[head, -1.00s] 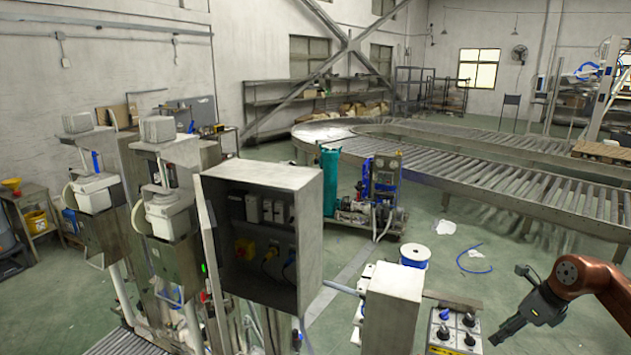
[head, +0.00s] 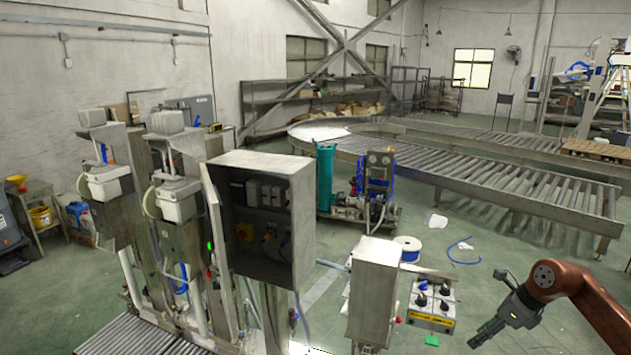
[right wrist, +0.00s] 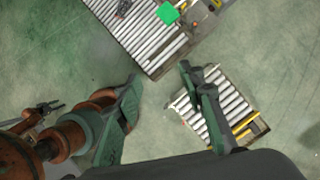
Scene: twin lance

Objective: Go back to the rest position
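My right gripper (head: 474,341) hangs at the lower right of the head view, at the end of a reddish-brown arm, pointing down and left. Nothing shows in its grasp. In the right wrist view its two fingers (right wrist: 160,82) stand wide apart, with floor and rollers visible between them. My left gripper is outside the head view. A small dark pronged end (right wrist: 46,108) beside a reddish arm link at the left of the right wrist view may be it; it is too small to read.
A switch box with black knobs (head: 432,304) stands just left of my right gripper. A grey post (head: 374,290) and an open electrical cabinet (head: 301,225) stand further left. A blue cable (head: 463,250) lies on green floor. A roller conveyor (head: 480,172) runs behind.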

